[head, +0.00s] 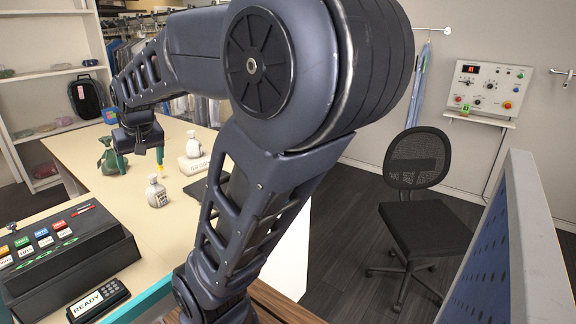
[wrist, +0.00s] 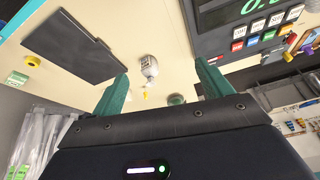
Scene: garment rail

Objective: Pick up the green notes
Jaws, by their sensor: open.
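I cannot surely make out the green notes. A small yellow-green block (head: 465,108) on the ledge under the wall panel may be them, but it is too small to tell. A small green item (wrist: 17,78) at the left edge of the wrist view is also unclear. My gripper (head: 140,158) is over the far part of the counter, its teal fingers pointing down. In the wrist view the fingers (wrist: 160,82) are spread wide with nothing held between them. A dark green bottle-like thing (head: 108,163) stands by the left finger.
The cream counter (head: 120,200) holds white bottles (head: 156,192), a dark flat pad (wrist: 70,45) and a black register (head: 70,250) with coloured keys. A card reader (head: 98,299) sits near. A black chair (head: 425,212) and blue-faced panel (head: 510,250) stand right. My arm hides part of the counter.

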